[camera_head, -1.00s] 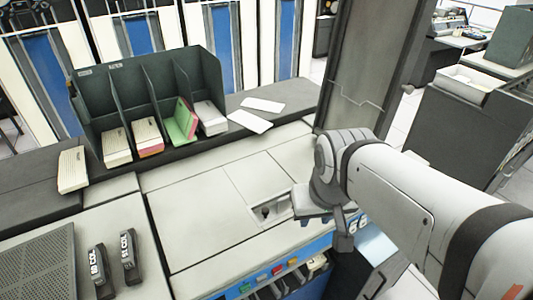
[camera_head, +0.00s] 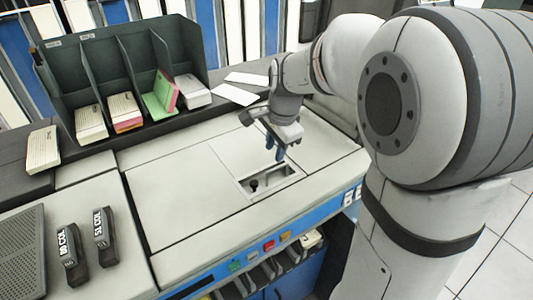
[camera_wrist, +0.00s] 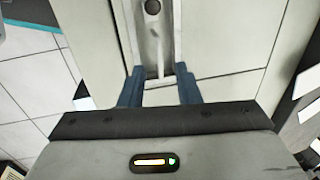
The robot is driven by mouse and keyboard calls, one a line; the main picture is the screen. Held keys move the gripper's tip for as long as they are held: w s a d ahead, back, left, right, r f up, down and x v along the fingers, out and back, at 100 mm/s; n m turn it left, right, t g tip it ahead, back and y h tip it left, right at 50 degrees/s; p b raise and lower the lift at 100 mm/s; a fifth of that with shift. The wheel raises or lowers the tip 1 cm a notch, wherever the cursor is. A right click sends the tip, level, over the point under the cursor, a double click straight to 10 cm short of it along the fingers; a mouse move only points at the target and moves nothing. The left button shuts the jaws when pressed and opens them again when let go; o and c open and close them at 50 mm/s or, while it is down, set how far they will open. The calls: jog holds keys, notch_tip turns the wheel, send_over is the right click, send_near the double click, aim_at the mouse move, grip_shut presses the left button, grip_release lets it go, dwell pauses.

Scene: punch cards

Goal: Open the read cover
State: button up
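The machine's pale top (camera_head: 165,195) is flat, with thin seams between its panels. A panel that may be the read cover (camera_head: 232,150) lies flush beside a rectangular recess (camera_head: 270,182) holding a dark round knob (camera_head: 253,186). I cannot tell the cover's exact edges. My gripper (camera_head: 279,152) points down just behind the recess, with blue fingers. Whether the fingertips touch the top is not clear.
A dark divided rack (camera_head: 125,75) with card stacks stands at the back left. Loose white cards (camera_head: 234,93) lie beside it. Two black labelled blocks (camera_head: 103,237) sit at the front left. Coloured buttons (camera_head: 268,246) line the front edge above card slots.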

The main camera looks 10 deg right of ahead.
aim_at(271, 171)
jog(key=f, duration=0.2)
jog(key=w+f, duration=0.1)
jog(key=f, duration=0.4)
jog(key=shift+w+a+f, duration=0.1)
jog(key=shift+w+a, duration=0.1)
jog(key=shift+a, duration=0.1)
grip_shut()
